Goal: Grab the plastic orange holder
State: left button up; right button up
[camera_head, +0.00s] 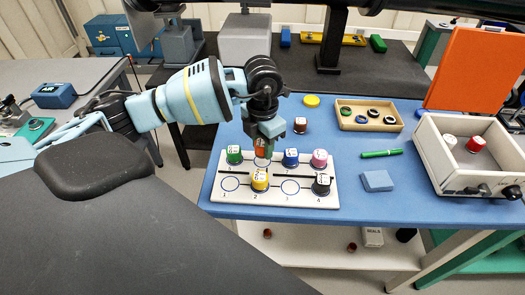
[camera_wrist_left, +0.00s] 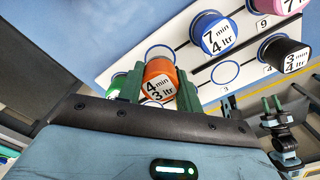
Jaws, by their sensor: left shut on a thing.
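The orange holder (camera_head: 260,146) is between the green fingers of my left gripper (camera_head: 265,150), above the back row of the white numbered rack (camera_head: 215,192). In the left wrist view the orange holder (camera_wrist_left: 159,84) shows its white label, with a green finger of my left gripper (camera_wrist_left: 158,92) on either side. An empty rack circle shows just beyond it. Part of the holder is hidden by the fingers in the head view. My right gripper (camera_wrist_left: 272,104) shows small in the left wrist view, its fingers apart and empty; it is outside the head view.
Green (camera_head: 234,155), blue (camera_head: 290,158), pink (camera_head: 320,159), yellow (camera_head: 260,180) and black (camera_head: 321,184) holders stand on the rack. A brown holder (camera_head: 300,125), wooden tray (camera_head: 343,115), green pen (camera_head: 382,153), blue block (camera_head: 378,181) and white bin (camera_head: 430,150) are nearby.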

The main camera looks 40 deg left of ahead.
aim_at(262, 143)
pick_arm(q)
notch_tip(262, 143, up, 7)
jog(key=shift+r, duration=0.1)
dwell(0.3)
